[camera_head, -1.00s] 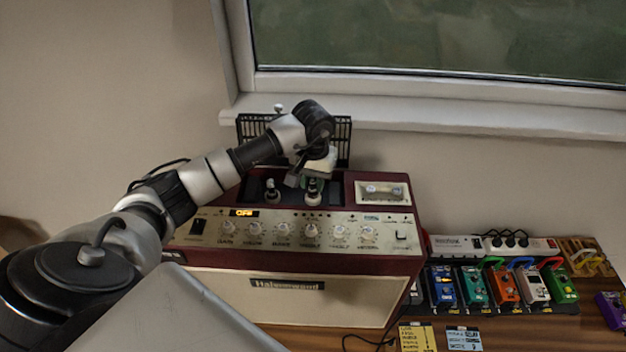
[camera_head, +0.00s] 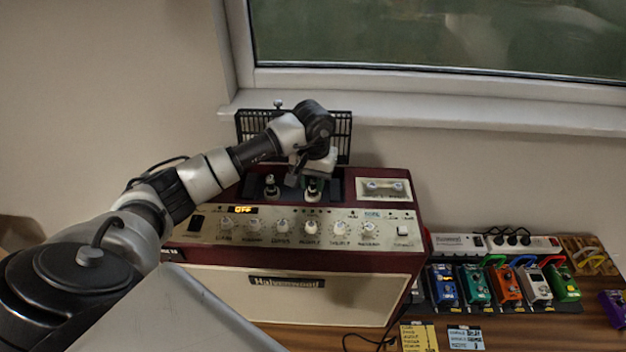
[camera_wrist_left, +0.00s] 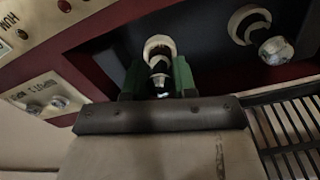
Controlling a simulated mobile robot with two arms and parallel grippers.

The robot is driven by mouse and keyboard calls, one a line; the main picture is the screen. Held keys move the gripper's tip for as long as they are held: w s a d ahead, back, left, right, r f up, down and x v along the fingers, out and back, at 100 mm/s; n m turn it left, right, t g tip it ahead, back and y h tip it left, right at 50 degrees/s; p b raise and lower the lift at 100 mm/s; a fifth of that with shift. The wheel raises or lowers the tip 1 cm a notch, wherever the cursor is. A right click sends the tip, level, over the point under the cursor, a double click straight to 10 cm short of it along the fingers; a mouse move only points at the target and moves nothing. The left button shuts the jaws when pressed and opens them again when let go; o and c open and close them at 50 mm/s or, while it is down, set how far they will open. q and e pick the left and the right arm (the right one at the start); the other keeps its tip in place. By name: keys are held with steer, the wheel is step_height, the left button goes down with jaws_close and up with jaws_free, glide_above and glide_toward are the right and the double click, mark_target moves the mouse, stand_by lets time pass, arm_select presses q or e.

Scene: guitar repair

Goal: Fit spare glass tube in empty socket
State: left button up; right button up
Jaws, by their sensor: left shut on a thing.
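My left gripper (camera_head: 311,181) reaches over the top of the dark red amplifier (camera_head: 348,222). In the left wrist view its green fingers (camera_wrist_left: 158,80) are shut on a small glass tube (camera_wrist_left: 159,82) with a dark, shiny end. The tube is in line with a pale ring-shaped socket (camera_wrist_left: 160,43) in the dark recess. Its lower end looks to be at or inside the ring; I cannot tell how deep it sits. A second tube (camera_head: 270,187) stands in the other socket to the left, and it shows at upper right in the left wrist view (camera_wrist_left: 276,49). My right gripper is not in view.
A cream-framed panel (camera_head: 383,181) with two small shiny parts lies right of the recess. A black grille (camera_head: 342,130) stands behind the amplifier, below the window sill (camera_head: 440,118). Several coloured pedals (camera_head: 505,286) and a power strip (camera_head: 470,246) are at right.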

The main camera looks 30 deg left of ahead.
arm_select(q)
steer(key=o, duration=1.2)
steer(key=shift+r+p, duration=1.95)
steer(key=shift+r, duration=2.05)
